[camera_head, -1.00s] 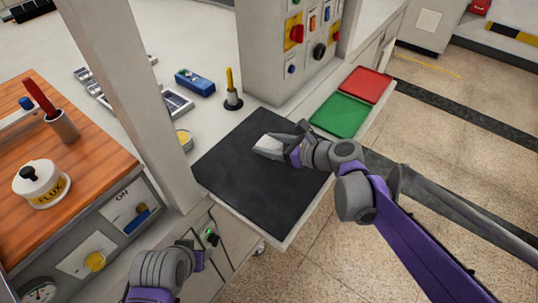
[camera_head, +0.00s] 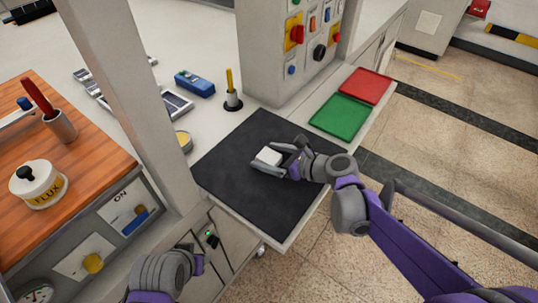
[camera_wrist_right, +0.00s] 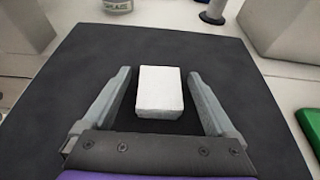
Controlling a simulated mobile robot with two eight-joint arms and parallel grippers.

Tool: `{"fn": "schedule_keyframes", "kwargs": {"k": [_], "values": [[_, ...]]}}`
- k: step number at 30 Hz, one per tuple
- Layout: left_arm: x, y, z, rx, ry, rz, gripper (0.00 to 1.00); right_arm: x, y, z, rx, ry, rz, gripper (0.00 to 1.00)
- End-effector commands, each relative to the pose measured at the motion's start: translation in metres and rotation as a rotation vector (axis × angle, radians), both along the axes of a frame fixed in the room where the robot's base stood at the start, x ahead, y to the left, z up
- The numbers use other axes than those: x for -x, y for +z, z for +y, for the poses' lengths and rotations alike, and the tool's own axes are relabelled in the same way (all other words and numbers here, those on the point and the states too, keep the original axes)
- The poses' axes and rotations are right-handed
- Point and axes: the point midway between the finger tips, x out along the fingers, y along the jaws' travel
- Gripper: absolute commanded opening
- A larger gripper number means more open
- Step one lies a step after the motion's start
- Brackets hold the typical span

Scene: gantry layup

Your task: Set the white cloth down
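The white cloth (camera_head: 268,156), a small folded block, lies on the black mat (camera_head: 240,200). In the right wrist view the cloth (camera_wrist_right: 162,90) sits between the two fingers of my right gripper (camera_wrist_right: 159,76), with a gap on each side. That gripper is open and low around the cloth; in the head view the right gripper (camera_head: 277,158) comes in from the right. My left gripper (camera_head: 197,262) is at the lower left, beside the cabinet front and away from the cloth; its fingers are not clear.
A green tray (camera_head: 340,116) and a red tray (camera_head: 365,85) lie behind the mat to the right. A grey post (camera_head: 140,90) stands left of the mat. A black holder with a yellow-handled tool (camera_head: 232,98) and a yellow tin (camera_head: 184,140) stand near its back-left edge.

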Motion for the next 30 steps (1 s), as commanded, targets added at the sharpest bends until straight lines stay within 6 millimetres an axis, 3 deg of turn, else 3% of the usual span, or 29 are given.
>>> {"fn": "schedule_keyframes", "kwargs": {"k": [8,24,30], "values": [[-0.001,0.004,0.0,0.0,0.0,-0.001,0.5,0.0,0.005,0.0,0.0,0.0,0.0,0.91],[-0.001,0.007,0.0,0.0,0.0,-0.003,0.5,0.054,0.042,-0.076,0.0,-0.004,0.0,0.91],[-0.001,0.008,0.0,0.0,0.0,-0.003,0.5,0.064,0.049,-0.089,0.0,-0.001,0.0,0.91]]}}
